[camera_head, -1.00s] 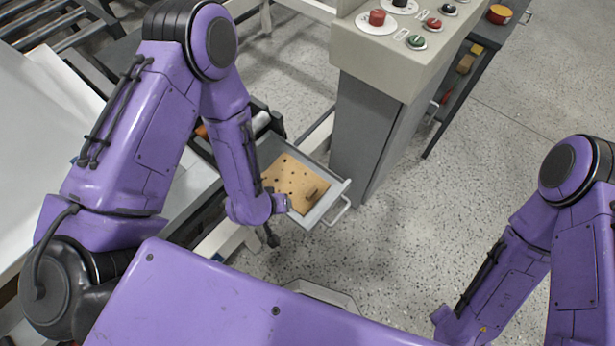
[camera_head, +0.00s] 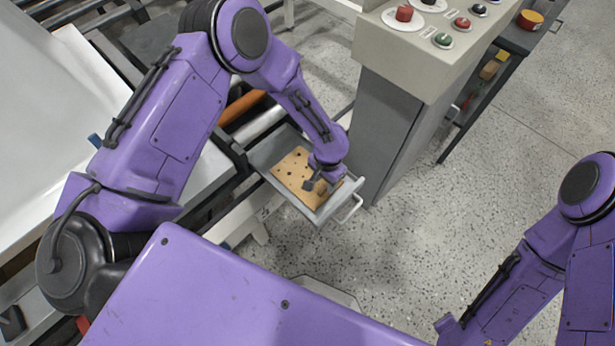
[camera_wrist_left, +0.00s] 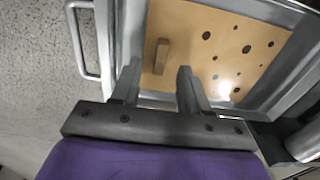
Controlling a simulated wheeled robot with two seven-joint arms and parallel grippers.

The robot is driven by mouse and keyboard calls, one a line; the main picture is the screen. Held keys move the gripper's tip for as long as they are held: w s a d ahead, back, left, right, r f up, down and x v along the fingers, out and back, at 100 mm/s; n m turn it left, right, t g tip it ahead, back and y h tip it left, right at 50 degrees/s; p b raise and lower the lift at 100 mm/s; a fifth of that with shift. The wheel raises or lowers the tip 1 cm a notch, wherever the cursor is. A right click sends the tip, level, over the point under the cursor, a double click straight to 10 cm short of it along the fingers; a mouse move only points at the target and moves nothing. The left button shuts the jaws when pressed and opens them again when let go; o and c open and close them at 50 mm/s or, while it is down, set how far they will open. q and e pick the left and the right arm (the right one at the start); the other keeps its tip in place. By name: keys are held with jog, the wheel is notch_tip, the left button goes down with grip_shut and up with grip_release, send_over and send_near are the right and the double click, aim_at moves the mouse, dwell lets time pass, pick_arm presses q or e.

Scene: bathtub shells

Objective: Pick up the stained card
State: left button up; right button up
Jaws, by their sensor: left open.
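The stained card (camera_head: 289,173) is a tan board with dark round spots, lying in a pulled-out grey drawer (camera_head: 258,160). In the left wrist view the card (camera_wrist_left: 190,25) fills the drawer floor, and a small brown block-like grip (camera_wrist_left: 161,56) stands up from it. My left gripper (camera_head: 315,187) is over the near end of the card, partly hiding it.
The drawer's handle (camera_head: 349,208) faces the open speckled floor (camera_head: 430,230). A grey control cabinet (camera_head: 385,130) with coloured buttons stands close beside the drawer. A roller machine with an orange roller (camera_head: 242,107) and white sheet (camera_head: 40,130) lies to the left.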

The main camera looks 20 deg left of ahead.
aim_at(324, 187)
pick_arm(q)
notch_tip(324, 187, down, 3)
jog(key=shift+w+f, duration=0.1)
grip_shut()
